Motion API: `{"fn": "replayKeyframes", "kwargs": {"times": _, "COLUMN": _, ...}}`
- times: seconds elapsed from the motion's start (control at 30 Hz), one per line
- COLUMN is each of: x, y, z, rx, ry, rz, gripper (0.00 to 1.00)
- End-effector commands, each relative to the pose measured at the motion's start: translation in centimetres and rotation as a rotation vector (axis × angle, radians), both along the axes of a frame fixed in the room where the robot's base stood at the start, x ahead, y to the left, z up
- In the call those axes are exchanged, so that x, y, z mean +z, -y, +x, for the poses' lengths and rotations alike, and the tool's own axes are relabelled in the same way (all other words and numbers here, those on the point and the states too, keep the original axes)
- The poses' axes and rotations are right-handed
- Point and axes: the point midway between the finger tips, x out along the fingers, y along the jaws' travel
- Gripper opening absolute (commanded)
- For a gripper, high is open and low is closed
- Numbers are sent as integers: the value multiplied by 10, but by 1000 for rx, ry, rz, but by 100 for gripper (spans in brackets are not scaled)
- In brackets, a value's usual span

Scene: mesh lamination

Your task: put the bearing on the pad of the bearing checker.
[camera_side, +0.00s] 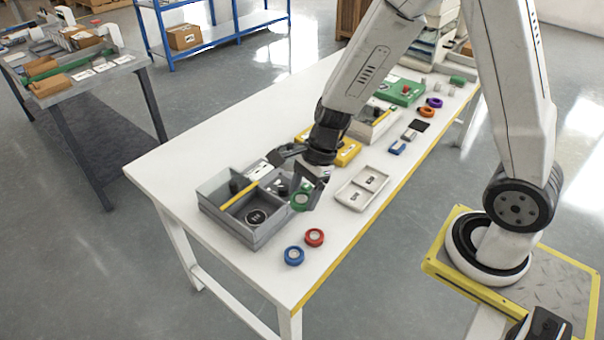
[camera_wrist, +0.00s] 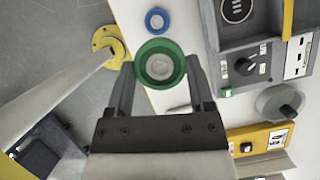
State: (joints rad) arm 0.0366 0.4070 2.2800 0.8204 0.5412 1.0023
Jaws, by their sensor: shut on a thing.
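A green ring-shaped bearing with a pale grey centre (camera_wrist: 160,64) is between my fingertips in the wrist view. My gripper (camera_wrist: 160,74) is shut on it. In the side view, my gripper (camera_side: 306,192) holds the green bearing (camera_side: 300,201) at the right front side of the grey bearing checker (camera_side: 270,233). The checker's round dark pad (camera_side: 255,216) lies in its open-topped bay, empty, with a yellow bar (camera_side: 239,195) beside it. In the wrist view the pad (camera_wrist: 236,9) is at the upper right, apart from the bearing.
A red ring (camera_side: 314,237) and a blue ring (camera_side: 294,255) lie on the white table in front of the checker. A pale two-part tray (camera_side: 362,188) is to the right. A yellow device (camera_side: 347,152) stands behind. The table's front left corner is clear.

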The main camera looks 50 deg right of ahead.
Motion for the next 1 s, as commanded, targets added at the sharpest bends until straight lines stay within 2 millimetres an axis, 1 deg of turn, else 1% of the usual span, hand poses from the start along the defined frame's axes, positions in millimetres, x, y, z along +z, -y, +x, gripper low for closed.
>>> {"fn": "replayKeyframes", "kwargs": {"times": 0.17, "x": -7, "y": -2, "z": 15, "rx": 1, "ry": -1, "rz": 0, "gripper": 0}}
{"fn": "replayKeyframes", "kwargs": {"times": 0.67, "x": -38, "y": -10, "z": 83, "rx": 2, "ry": 0, "rz": 0, "gripper": 0}}
{"fn": "replayKeyframes", "kwargs": {"times": 0.7, "x": -40, "y": -11, "z": 88, "rx": 2, "ry": 0, "rz": 0, "gripper": 0}}
{"fn": "replayKeyframes", "kwargs": {"times": 1.0, "x": -71, "y": -14, "z": 113, "rx": 1, "ry": -1, "rz": 0, "gripper": 0}}
